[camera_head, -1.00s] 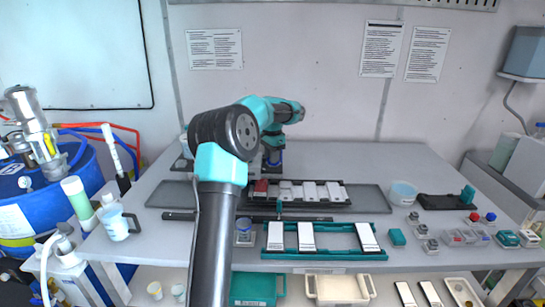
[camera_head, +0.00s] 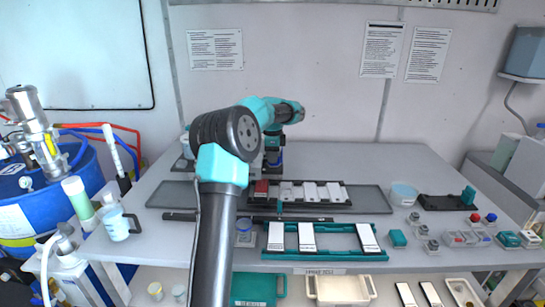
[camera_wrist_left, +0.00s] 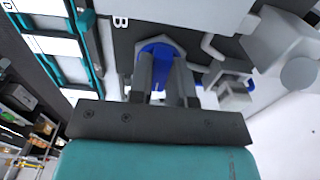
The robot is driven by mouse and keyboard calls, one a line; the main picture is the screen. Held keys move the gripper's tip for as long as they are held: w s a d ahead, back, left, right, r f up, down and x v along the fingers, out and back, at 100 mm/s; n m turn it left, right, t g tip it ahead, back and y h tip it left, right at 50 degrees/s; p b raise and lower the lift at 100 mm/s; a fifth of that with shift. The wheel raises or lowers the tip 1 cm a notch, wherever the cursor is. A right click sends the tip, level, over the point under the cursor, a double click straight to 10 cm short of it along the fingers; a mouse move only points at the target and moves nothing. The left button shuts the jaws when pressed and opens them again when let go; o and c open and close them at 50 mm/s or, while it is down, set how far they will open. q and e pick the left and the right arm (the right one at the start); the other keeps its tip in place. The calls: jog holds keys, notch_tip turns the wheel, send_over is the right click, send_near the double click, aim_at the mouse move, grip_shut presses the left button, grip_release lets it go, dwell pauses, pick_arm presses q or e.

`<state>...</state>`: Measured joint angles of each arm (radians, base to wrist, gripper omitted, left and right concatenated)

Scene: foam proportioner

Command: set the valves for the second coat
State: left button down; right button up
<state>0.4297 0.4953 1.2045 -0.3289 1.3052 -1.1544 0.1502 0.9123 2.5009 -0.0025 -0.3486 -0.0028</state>
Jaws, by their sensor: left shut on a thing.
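My left gripper (camera_wrist_left: 163,78) is shut on a blue valve handle (camera_wrist_left: 158,48), which shows between and behind its fingers in the left wrist view. A dark panel with a white letter B (camera_wrist_left: 120,22) lies beside the handle. In the head view, the left gripper (camera_head: 273,146) points down at the back of the bench, partly behind my own arm. The valve is mostly hidden there, so I cannot tell how far the handle is turned. My right gripper is not in view.
A dark rack with a red block and white blocks (camera_head: 311,193) stands in front of the valve area. A teal frame with white strips (camera_head: 340,229) lies nearer the front edge. A white cup (camera_head: 403,194) and small red and blue knobbed parts (camera_head: 475,218) are on the right. Blue drum (camera_head: 30,205) stands left.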

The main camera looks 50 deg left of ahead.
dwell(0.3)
pick_arm(q)
jog(key=c, duration=1.1)
grip_release()
jog(key=shift+o, duration=0.2)
jog(key=shift+r, duration=0.1)
notch_tip(320, 180, up, 17)
jog(key=shift+r, duration=0.15)
